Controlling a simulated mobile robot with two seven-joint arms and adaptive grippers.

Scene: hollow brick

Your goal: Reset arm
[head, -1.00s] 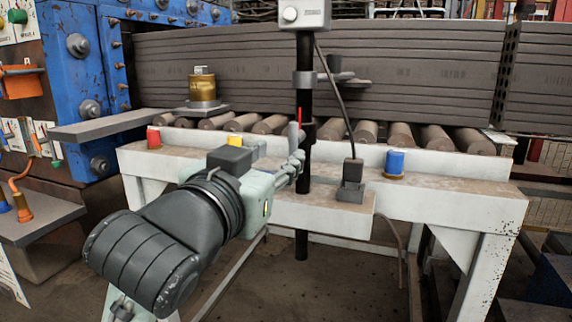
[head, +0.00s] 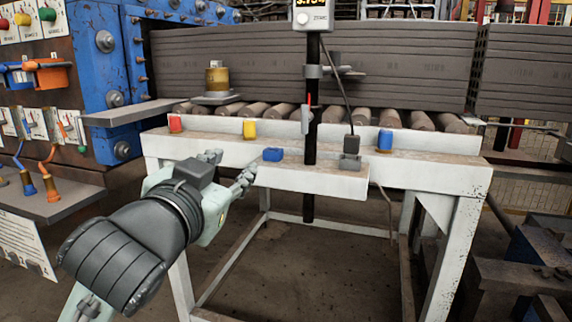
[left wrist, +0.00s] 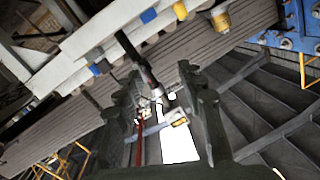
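My left arm reaches in from the left in the head view. Its gripper (head: 232,168) is open and empty, in front of the white bench (head: 330,182) and left of the black post (head: 311,150). In the left wrist view the two dark fingers (left wrist: 166,108) stand apart with nothing between them. A gauge box (head: 312,18) with a lit display, cut off by the top edge, tops the post. My right gripper is not in view.
Red (head: 175,123), yellow (head: 249,128) and blue (head: 385,140) pieces stand along the bench. A brass weight (head: 216,80) sits at back left. A switch panel with cables (head: 40,130) stands at left. Floor below is open.

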